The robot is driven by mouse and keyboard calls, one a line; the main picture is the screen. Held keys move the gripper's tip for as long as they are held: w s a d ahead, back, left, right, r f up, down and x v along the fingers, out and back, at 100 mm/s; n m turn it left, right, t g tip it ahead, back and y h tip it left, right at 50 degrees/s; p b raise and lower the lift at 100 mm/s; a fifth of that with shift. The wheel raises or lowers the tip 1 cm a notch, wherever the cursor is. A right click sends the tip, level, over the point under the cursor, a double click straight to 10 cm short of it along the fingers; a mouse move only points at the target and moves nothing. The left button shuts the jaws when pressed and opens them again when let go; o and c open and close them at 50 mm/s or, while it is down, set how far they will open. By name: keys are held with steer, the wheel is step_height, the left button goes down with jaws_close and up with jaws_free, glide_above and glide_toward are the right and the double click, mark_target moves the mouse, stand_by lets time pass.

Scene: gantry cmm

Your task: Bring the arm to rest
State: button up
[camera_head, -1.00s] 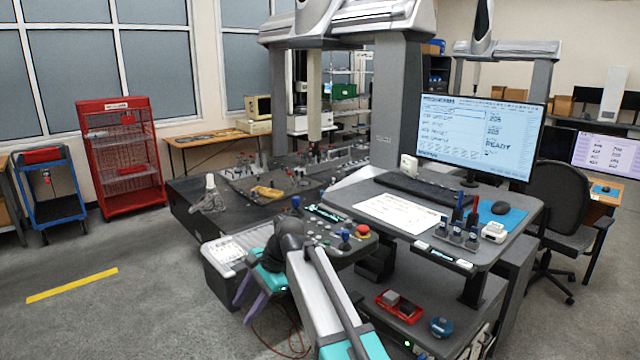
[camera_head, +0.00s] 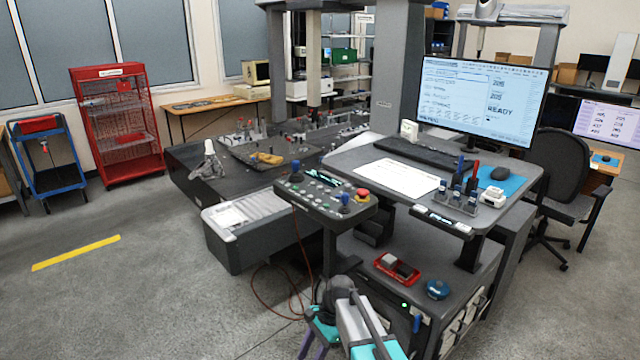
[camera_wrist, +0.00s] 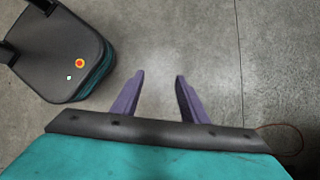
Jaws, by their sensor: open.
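My gripper (camera_wrist: 158,85) is open and empty in the wrist view. Its two purple fingers stand apart over bare concrete floor. In the head view my arm is folded low at the bottom centre, in front of the control desk, and the purple fingers (camera_head: 312,345) show partly at the bottom edge. Nothing is between the fingers.
The control panel (camera_head: 325,198) with joysticks and a red button stands above and behind my arm. The desk (camera_head: 400,208) and a lower shelf with a red tray (camera_head: 397,269) are close to the right. A thin red cable (camera_head: 262,290) hangs to the floor. Open floor lies left.

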steer(key=s+d+f+n+g+h, duration=0.1)
steer(key=s+d+f+n, duration=0.3)
steer(key=s, duration=0.6)
steer(key=s+d+f+n+h, duration=0.2)
steer(key=s+d+f+n, duration=0.2)
steer(key=s+d+f, duration=0.5)
steer(key=s+d+f+n+g+h, duration=0.1)
steer(key=s+d+f+n, duration=0.3)
steer(key=s+d+f, duration=0.3)
steer(key=shift+s+d+f+g, duration=0.15)
steer(key=shift+s+f+g, duration=0.15)
steer(key=shift+s+f, duration=1.85)
steer(key=shift+s+r, duration=0.6)
steer(key=shift+r, duration=0.15)
